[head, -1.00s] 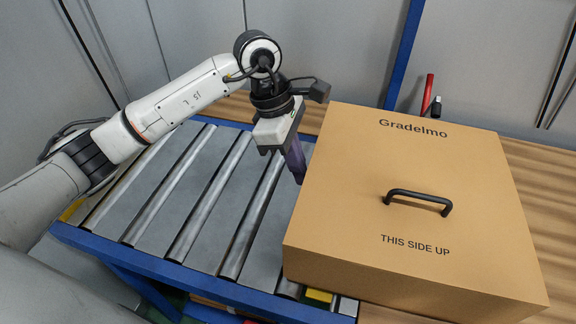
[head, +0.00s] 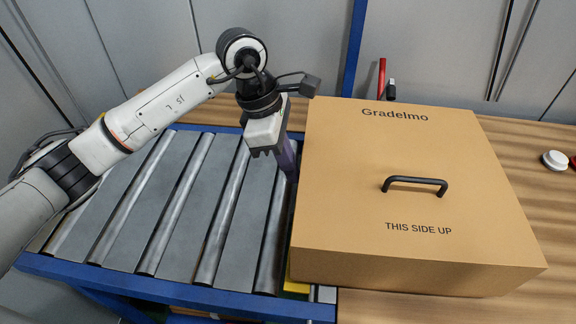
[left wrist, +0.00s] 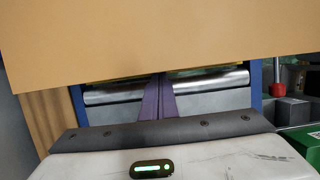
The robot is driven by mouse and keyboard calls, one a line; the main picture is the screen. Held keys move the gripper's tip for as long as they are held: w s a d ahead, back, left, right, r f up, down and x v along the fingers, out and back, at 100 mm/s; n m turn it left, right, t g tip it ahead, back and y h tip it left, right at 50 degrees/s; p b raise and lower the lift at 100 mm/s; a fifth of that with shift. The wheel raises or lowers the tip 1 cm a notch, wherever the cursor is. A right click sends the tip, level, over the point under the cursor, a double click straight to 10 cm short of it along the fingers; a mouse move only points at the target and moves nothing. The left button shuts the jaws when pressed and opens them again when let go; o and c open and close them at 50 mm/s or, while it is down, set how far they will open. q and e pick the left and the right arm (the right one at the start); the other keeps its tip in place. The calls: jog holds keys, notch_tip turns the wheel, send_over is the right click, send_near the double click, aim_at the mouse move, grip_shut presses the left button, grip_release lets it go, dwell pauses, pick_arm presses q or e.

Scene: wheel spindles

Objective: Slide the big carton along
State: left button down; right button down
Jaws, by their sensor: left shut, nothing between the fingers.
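The big carton (head: 350,170), brown with a black top handle (head: 415,184) and "THIS SIDE UP" lettering, stands upright. Most of it is over the wooden table, with its left side by the end of the roller conveyor (head: 180,300). My left gripper (head: 291,172) points down over the last rollers, beside the carton's left side. Its purple fingers are shut with nothing between them; I cannot tell for certain whether they touch the carton. In the left wrist view the fingers (left wrist: 160,100) show below the carton wall (left wrist: 150,35). My right gripper is out of view.
Behind the carton stand a red upright thing (head: 382,78) and a small black-topped object (head: 391,90). A white round object (head: 555,160) lies on the wooden table (head: 535,210) at right. Something yellow (head: 298,272) shows below the carton. The rollers on the left are bare.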

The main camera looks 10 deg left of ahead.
pick_arm(q)
jog(key=shift+d, duration=0.15)
jog(key=shift+w+d+b, duration=0.25)
jog(key=shift+d+b, duration=0.1)
jog(key=shift+d, duration=1.6)
jog(key=shift+w+d+b, duration=0.2)
jog(key=shift+d+b, duration=0.1)
jog(key=shift+d, duration=1.7)
jog(key=shift+w+d+b, duration=0.25)
jog(key=shift+d+b, duration=0.1)
jog(key=shift+d, duration=1.6)
jog(key=shift+a, duration=0.1)
jog(key=shift+s+a+b, duration=0.2)
jog(key=shift+a+b, duration=0.15)
jog(key=shift+a, duration=1.35)
notch_tip(320, 180, up, 12)
jog(key=p, duration=0.6)
jog(key=shift+p, duration=0.35)
